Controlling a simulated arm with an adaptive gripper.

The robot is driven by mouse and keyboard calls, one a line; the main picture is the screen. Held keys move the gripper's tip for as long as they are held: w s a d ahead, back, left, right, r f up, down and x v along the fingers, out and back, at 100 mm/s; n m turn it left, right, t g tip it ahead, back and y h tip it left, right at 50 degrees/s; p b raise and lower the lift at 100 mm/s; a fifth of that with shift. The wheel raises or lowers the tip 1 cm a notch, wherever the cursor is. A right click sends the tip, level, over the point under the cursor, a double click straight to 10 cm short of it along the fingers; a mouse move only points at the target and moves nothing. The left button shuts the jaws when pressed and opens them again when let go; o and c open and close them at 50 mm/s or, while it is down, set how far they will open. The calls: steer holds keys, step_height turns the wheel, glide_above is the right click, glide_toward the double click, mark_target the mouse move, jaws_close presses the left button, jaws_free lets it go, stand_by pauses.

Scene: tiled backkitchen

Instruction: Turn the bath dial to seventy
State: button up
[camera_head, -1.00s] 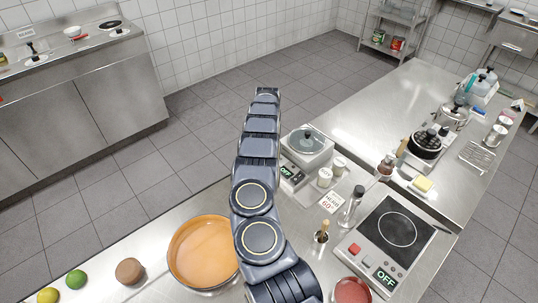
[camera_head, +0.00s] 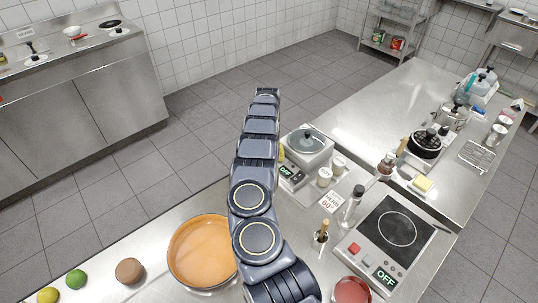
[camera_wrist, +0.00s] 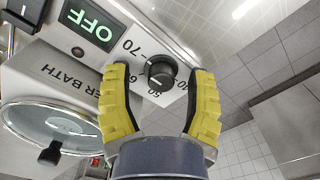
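The water bath (camera_head: 325,154), a pale box with a glass lid, stands right of my arm in the head view. Its display (camera_head: 286,171) reads OFF, as does the display in the wrist view (camera_wrist: 90,30). The black bath dial (camera_wrist: 160,72) sits on the panel beside printed numbers, with 70 and 60 legible. Its pointer is too small to read surely. My gripper (camera_wrist: 159,74) has its yellow fingers spread, one on each side of the dial, with gaps visible. In the head view my arm hides most of the gripper and the dial.
A glass lid with a black knob (camera_wrist: 58,140) lies close to one finger. An orange pot (camera_head: 180,250) is left of my arm.

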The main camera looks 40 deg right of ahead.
steer(key=shift+r, duration=0.1)
step_height(320, 180, up, 12)
stand_by(0.5)
stand_by(0.4)
